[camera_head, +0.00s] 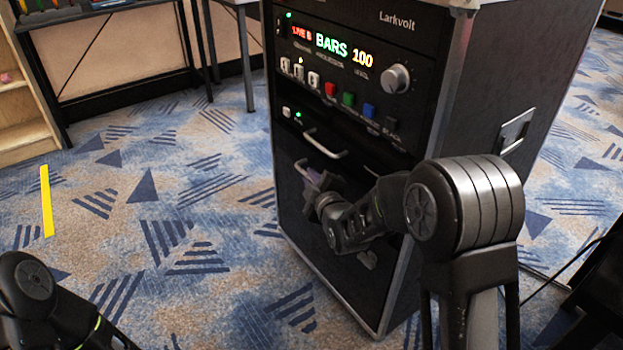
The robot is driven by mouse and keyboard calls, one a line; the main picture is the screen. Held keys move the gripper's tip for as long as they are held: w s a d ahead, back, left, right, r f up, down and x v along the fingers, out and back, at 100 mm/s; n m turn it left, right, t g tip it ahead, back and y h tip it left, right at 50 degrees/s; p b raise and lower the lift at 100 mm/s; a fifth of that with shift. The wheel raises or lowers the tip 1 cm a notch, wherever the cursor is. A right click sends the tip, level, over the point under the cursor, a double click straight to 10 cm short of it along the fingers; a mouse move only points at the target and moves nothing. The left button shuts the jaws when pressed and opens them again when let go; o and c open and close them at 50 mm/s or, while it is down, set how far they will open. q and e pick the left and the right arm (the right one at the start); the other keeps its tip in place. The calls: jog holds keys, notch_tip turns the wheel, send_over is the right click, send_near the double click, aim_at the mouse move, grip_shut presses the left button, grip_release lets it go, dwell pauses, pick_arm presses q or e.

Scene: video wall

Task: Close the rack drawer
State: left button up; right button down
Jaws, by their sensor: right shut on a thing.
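The rack (290,200) is a black cabinet with metal edges, standing upright right of the middle. Its front has a drawer with a pale bar handle (325,146) just under the control panel. A second handle (302,164) shows partly below it, mostly hidden by my right gripper (314,180). My right gripper is at the rack front, shut on this lower handle. My right arm hides much of the lower front, and I cannot tell how far the drawer there stands out. My left arm shows at the bottom left, and its gripper is out of view.
The rack's panel (345,75) has lit text, coloured buttons and a knob. A yellow floor strip (46,200) lies at left. A wooden shelf (20,110) and dark tables stand behind. A cable and dark object sit at lower right.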

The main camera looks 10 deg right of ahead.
dwell(0.4)
jog(key=shift+w+d+b, duration=0.2)
jog(key=shift+d, duration=0.45)
jog(key=shift+w+d+b, duration=0.2)
jog(key=shift+d, duration=0.4)
jog(key=c, duration=1.8)
grip_release()
jog(key=shift+d, duration=0.1)
jog(key=shift+o, duration=0.2)
jog(key=shift+s+r+p, duration=0.25)
jog(key=shift+s+p, duration=0.05)
jog(key=shift+s, duration=0.1)
jog(key=p+v, duration=0.1)
jog(key=v, duration=0.5)
jog(key=shift+s+p, duration=0.1)
jog(key=shift+p, duration=0.3)
jog(key=shift+s, duration=0.35)
